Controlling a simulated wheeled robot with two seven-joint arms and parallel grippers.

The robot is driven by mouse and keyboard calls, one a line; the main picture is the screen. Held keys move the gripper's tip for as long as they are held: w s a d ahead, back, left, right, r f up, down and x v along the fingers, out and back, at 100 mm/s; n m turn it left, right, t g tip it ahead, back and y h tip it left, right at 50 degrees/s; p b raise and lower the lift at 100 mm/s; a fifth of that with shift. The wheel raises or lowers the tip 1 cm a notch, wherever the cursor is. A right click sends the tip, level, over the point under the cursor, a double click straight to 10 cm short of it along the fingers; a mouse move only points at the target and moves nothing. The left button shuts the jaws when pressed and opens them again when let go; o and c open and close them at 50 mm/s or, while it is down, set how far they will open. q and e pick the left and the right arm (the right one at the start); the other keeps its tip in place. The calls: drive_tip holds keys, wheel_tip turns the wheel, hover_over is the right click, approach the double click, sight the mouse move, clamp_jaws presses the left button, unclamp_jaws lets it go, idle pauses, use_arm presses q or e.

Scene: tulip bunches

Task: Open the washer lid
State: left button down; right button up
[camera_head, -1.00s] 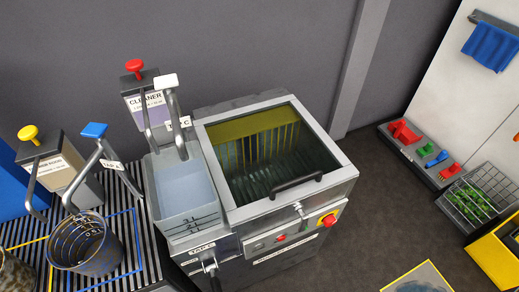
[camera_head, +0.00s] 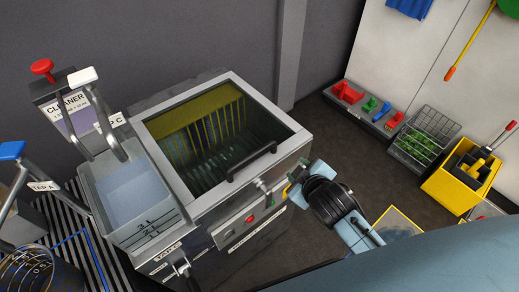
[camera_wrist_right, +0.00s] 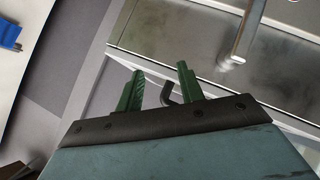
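The washer (camera_head: 235,232) stands in the middle of the head view. Its lid (camera_head: 168,110) is down, a grey frame around dark glass with yellow and ribbed parts showing through. A black bar handle (camera_head: 252,161) sits at the lid's front edge. My right gripper (camera_head: 289,178) is just right of the washer's front corner, apart from the handle. In the right wrist view my right gripper (camera_wrist_right: 160,82) has its two green fingers apart and nothing clearly held. A dark hooked part shows behind them; I cannot tell whether it is the handle. My left gripper is out of view.
A metal lever (camera_head: 266,188) stands on the washer front by a red button (camera_head: 250,219). A blue-grey basin (camera_head: 137,195) and taps adjoin it on the left. A wire crate (camera_head: 424,137) and yellow bin (camera_head: 455,180) stand at right. Open floor lies between.

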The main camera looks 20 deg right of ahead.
drive_tip(key=w+a+r+n+t+y, duration=0.15)
drive_tip(key=w+r+n+t, duration=0.25)
drive_tip(key=r, duration=0.6)
drive_tip(key=w+a+r+n+t+y, duration=0.1)
drive_tip(key=w+a+r+n+t, duration=0.2)
drive_tip(key=r, duration=0.7)
drive_tip(key=a+r+n+g+y, duration=0.1)
drive_tip(key=a+r+n+y, duration=0.4)
drive_tip(key=n+y, duration=0.45)
drive_tip(key=a+r+n+g+y, duration=0.2)
drive_tip(key=a+r+n+y, duration=0.3)
drive_tip(key=n, duration=0.8)
drive_tip(key=n+g+h, duration=1.1)
drive_tip(key=n+g, duration=0.3)
drive_tip(key=n, duration=0.8)
approach(257, 152)
drive_tip(key=b+x, duration=0.1)
drive_tip(key=x, duration=0.7)
drive_tip(key=shift+f, duration=0.15)
